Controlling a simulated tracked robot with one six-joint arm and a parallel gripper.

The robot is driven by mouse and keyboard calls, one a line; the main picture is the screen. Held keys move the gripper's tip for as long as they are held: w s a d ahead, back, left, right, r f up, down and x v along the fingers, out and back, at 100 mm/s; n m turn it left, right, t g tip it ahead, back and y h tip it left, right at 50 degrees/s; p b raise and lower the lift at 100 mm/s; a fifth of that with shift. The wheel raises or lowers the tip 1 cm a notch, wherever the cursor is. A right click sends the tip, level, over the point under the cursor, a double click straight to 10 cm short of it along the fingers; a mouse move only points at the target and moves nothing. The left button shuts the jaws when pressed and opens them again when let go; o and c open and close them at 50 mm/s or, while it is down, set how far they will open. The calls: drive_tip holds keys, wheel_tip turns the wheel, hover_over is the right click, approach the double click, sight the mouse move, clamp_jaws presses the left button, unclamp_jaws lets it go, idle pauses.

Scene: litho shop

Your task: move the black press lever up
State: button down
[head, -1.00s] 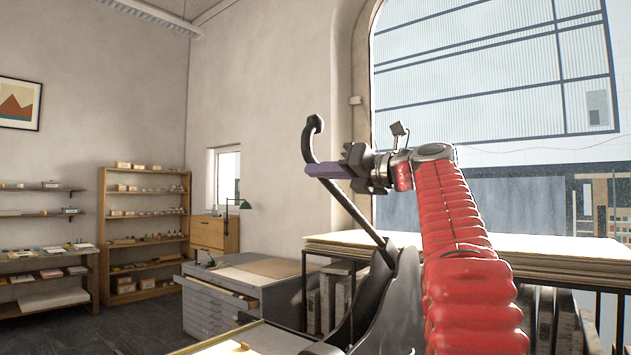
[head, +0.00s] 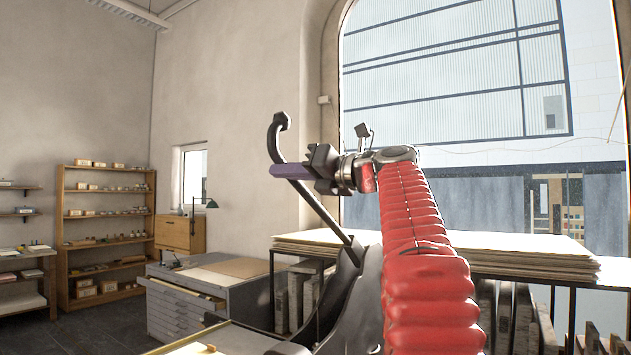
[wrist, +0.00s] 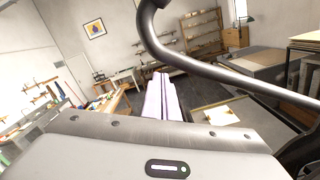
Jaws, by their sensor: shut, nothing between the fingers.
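The black press lever (head: 319,209) is a slanted rod that curves up to a hooked top with a knob. It rises to the left from the dark press body (head: 352,305) in the head view. My gripper (head: 277,171) is shut and empty, its purple fingers pointing left and crossing the lever's curved upper part. I cannot tell whether they touch it. In the wrist view the shut fingers (wrist: 162,82) show pale purple, and the lever (wrist: 205,70) curves past them, above and to the right. The lever's lower end is partly hidden by the press body.
A grey flat-file cabinet (head: 178,315) stands left of the press. A rack with stacked sheets (head: 500,253) stands behind my arm, by the large window. A wooden shelf (head: 108,216) is farther left. Open floor (head: 75,335) lies at the lower left.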

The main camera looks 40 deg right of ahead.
drive_tip(key=s+f, duration=0.2)
drive_tip(key=s, duration=0.8)
drive_tip(key=shift+s+d+f, duration=0.25)
drive_tip(key=shift+s+d, duration=0.15)
